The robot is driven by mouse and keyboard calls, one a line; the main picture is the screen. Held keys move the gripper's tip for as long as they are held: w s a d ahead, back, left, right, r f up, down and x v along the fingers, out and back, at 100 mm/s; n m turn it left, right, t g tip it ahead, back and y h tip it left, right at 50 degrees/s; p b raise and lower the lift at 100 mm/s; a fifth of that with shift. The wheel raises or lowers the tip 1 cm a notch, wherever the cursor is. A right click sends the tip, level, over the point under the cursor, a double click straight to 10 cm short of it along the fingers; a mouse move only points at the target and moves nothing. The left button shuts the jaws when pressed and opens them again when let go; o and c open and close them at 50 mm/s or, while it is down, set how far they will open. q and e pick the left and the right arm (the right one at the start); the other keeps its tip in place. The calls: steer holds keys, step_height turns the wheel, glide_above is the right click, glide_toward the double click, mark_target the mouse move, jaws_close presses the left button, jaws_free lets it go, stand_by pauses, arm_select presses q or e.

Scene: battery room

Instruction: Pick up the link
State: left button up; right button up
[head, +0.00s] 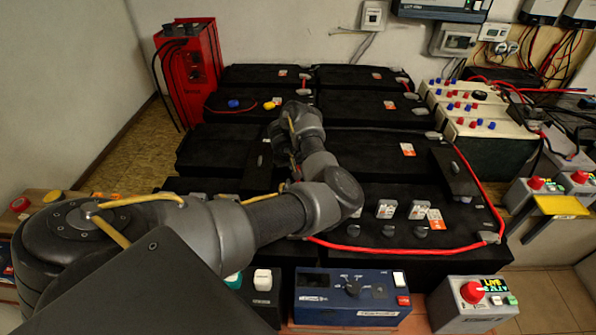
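I cannot single out the link with certainty. A black bar (455,172) lies across the gap between two black batteries at the right, a grey terminal at its end. A similar dark bar (254,172) is by the batteries left of my forearm, partly hidden by it. My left arm comes in from the left and bends back over the batteries. My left gripper (277,136) is over the middle of the battery rows, small, dark and mostly hidden by my wrist. Its fingers and anything between them cannot be made out. My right gripper is not in view.
Black batteries (370,145) fill the middle, with a red cable (478,180) along their right side. A red cabinet (190,75) stands back left. A blue meter box (352,297) and a grey switch box (475,305) are in front.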

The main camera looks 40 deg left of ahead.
arm_select(q)
steer(key=shift+f, duration=0.15)
jaws_close()
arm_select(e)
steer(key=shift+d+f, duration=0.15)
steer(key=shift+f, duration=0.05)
